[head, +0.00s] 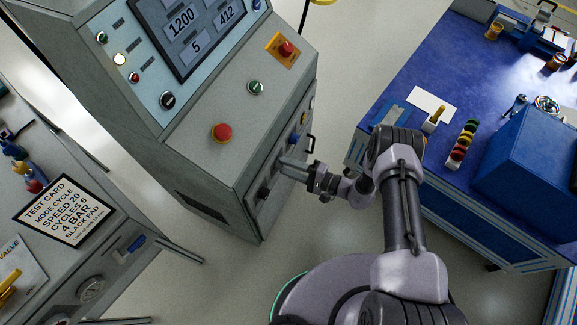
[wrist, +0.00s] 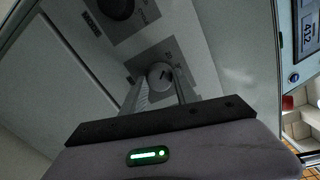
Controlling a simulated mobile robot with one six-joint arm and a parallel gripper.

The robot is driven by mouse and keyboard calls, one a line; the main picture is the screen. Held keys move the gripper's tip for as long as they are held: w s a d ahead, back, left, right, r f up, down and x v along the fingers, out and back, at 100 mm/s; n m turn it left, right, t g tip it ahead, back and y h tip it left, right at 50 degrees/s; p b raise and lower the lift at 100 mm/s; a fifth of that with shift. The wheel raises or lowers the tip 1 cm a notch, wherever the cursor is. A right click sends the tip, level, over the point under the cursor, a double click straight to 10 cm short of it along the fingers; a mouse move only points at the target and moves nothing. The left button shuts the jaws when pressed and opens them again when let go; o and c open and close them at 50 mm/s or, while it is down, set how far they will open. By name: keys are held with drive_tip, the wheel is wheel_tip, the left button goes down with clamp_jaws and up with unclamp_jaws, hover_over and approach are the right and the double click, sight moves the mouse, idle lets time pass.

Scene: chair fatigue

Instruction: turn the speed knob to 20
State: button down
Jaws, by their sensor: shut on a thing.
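My gripper (head: 286,166) is at the front face of the grey console (head: 228,170) in the head view. In the wrist view, my gripper (wrist: 160,84) has its two fingers on either side of a small round grey knob (wrist: 159,74) and is shut on it. In the head view my fingers hide this knob. A test card (head: 63,209) at the left reads mode cycle, speed 20, cycles 6, 4 bar, black pad.
A larger black knob (wrist: 116,6) is close by on the same panel. The console top carries a red button (head: 222,132), a red emergency stop (head: 286,48) and a screen (head: 190,32). A blue workbench (head: 440,90) stands right, with floor between.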

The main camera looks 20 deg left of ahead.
drive_tip(key=c, duration=0.9)
unclamp_jaws()
drive_tip(key=shift+c, duration=0.2)
drive_tip(key=s+d+r+p, duration=0.1)
drive_tip(key=s+d+p, duration=0.2)
drive_tip(key=d, duration=1.4)
drive_tip(key=shift+r, duration=0.2)
drive_tip(key=shift+d, duration=0.1)
